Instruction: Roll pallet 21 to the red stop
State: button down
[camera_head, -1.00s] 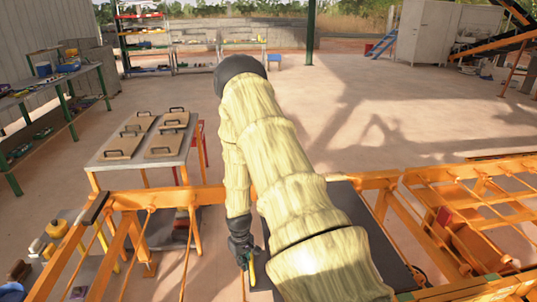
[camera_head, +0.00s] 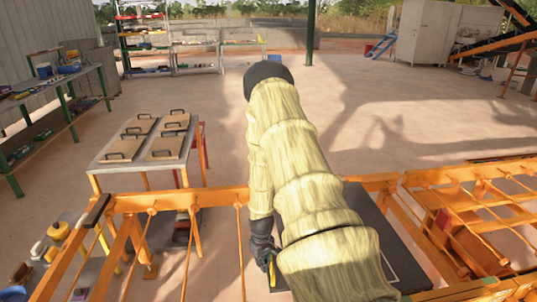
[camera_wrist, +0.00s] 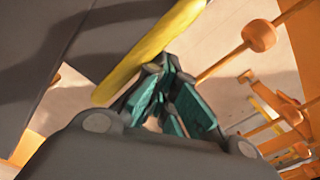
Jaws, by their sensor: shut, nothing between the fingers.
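A dark flat panel (camera_head: 397,250), which may be pallet 21, lies at the orange frame, largely hidden by my arm. No number is readable. A red block (camera_head: 445,218) on the rails to the right may be the red stop. My gripper (camera_head: 271,268) is low at the panel's left edge. In the wrist view my gripper (camera_wrist: 168,80) is shut with teal finger pads and holds nothing. A yellow bar (camera_wrist: 150,48) passes close by the fingertips; I cannot tell if they touch. A dark grey surface (camera_wrist: 110,25) lies beside it.
Orange rails (camera_head: 480,190) run along the right. A table (camera_head: 185,160) with several handled boards stands at the left behind the frame. Orange rods with a round knob (camera_wrist: 259,36) are close to the fingers. The floor beyond is open.

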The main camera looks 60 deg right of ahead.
jog(key=shift+s+d+p, duration=0.75)
jog(key=shift+s+d, duration=0.8)
jog(key=shift+s, duration=0.3)
jog(key=shift+s+d+p, duration=0.7)
jog(key=shift+s+d, duration=0.9)
jog(key=shift+s, duration=0.2)
jog(key=shift+s+d+p, duration=0.75)
jog(key=shift+s+d, duration=0.8)
jog(key=shift+s, duration=0.3)
